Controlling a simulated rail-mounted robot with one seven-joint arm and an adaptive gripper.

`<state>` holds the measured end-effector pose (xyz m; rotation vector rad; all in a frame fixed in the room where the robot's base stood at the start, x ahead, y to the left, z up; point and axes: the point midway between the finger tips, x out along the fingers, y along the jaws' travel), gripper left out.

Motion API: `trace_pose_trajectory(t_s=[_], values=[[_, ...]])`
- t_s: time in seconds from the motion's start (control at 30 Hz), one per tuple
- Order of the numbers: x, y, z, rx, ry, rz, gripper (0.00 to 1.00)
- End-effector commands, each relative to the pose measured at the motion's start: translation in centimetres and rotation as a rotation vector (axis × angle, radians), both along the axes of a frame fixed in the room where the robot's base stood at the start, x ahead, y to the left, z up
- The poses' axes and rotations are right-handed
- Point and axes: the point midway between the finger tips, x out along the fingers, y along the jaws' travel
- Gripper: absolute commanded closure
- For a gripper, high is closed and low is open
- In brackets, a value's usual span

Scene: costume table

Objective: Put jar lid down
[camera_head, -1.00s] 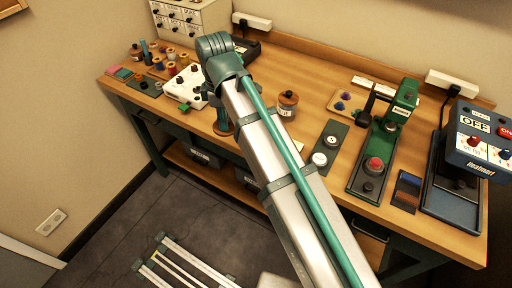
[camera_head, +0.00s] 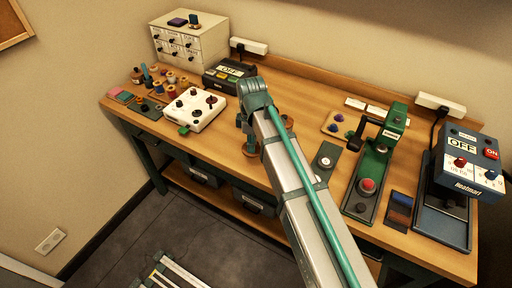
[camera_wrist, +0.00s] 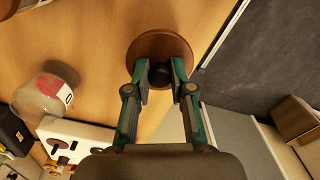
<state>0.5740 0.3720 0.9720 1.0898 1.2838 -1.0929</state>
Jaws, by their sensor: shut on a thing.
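The jar lid (camera_wrist: 146,45) is a round brown disc with a dark knob (camera_wrist: 160,74) on top. My gripper (camera_wrist: 160,77) is shut on the knob, one finger on each side. In the head view the lid (camera_head: 250,152) shows beneath my gripper (camera_head: 246,128), near the table's front edge. I cannot tell whether it touches the tabletop. The glass jar (camera_wrist: 48,95), with a white label and reddish contents, stands left of the lid in the wrist view. In the head view my arm mostly hides the jar (camera_head: 288,122).
A white box with knobs (camera_head: 192,108) stands left of the lid on the wooden table (camera_head: 285,88). A dark panel with a white dial (camera_head: 326,161) and a green press (camera_head: 375,170) stand to the right.

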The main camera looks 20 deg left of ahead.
Motion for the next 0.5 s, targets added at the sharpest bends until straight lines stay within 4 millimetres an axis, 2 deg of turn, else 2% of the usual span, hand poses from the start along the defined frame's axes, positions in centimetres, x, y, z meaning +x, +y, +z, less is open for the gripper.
trace_pose_trajectory(t_s=[0.4,0.5], values=[[1.7,-1.1,-2.4,0.000,0.001,0.000,1.00],[1.5,-1.1,-3.4,-0.001,0.002,0.001,1.00]])
